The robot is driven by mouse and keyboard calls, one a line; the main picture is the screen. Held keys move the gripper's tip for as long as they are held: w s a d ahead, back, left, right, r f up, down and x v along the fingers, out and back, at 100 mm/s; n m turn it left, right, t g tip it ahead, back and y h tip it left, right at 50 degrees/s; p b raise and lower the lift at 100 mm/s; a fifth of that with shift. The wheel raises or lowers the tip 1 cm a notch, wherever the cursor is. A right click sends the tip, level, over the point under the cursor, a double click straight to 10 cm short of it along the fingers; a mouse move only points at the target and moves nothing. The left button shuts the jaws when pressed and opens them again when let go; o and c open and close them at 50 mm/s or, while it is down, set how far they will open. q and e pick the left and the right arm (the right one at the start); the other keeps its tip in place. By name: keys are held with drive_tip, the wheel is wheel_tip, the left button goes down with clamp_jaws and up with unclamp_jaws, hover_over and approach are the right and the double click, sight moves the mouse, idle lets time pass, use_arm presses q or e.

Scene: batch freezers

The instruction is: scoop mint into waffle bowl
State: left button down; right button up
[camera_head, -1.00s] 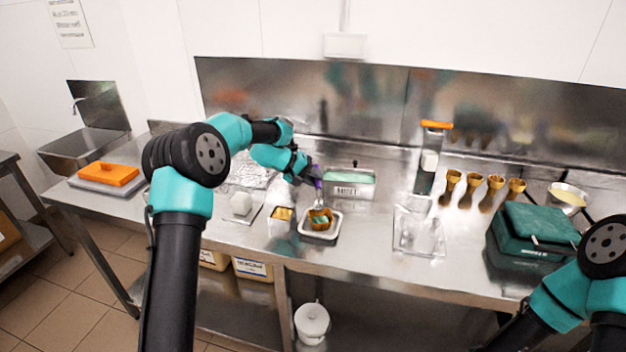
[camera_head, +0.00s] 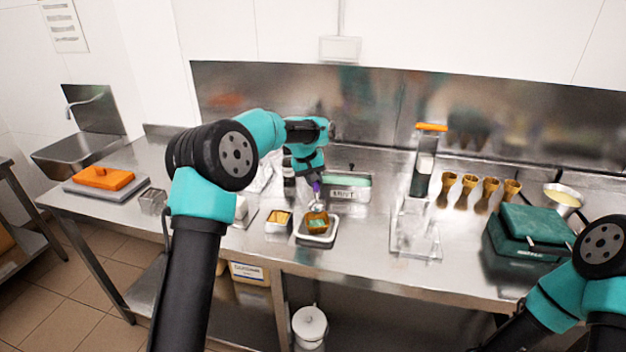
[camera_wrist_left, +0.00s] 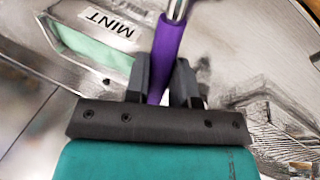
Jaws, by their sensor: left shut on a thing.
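My left gripper (camera_head: 313,178) is shut on the purple handle of a scoop (camera_wrist_left: 167,50). In the head view the scoop's purple handle (camera_head: 316,188) points down just above the waffle bowl (camera_head: 308,217). The bowl is brown, stands in a small white tray (camera_head: 318,241), and shows green inside. Whether the scoop touches it I cannot tell. The mint tub (camera_head: 349,193), with a pale green top, stands behind and right of the bowl. Its MINT label (camera_wrist_left: 107,22) shows in the left wrist view, where the scoop's head is cut off. My right gripper is out of view.
A small metal tin with yellow contents (camera_head: 278,220) stands left of the bowl. A clear stand (camera_head: 415,235) is to the right, with several cones (camera_head: 468,187) and a green box (camera_head: 535,225) beyond. The counter between tray and stand is clear.

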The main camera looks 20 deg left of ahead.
use_arm(q)
drive_tip(key=y, duration=0.1)
drive_tip(key=d+g+y, duration=0.1)
drive_tip(key=shift+w+y, duration=0.1)
drive_tip(key=shift+y, duration=0.3)
drive_tip(key=shift+r+y, duration=0.25)
drive_tip(key=shift+y, duration=0.05)
drive_tip(key=shift+a+r, duration=0.1)
drive_tip(key=shift+r, duration=1.05)
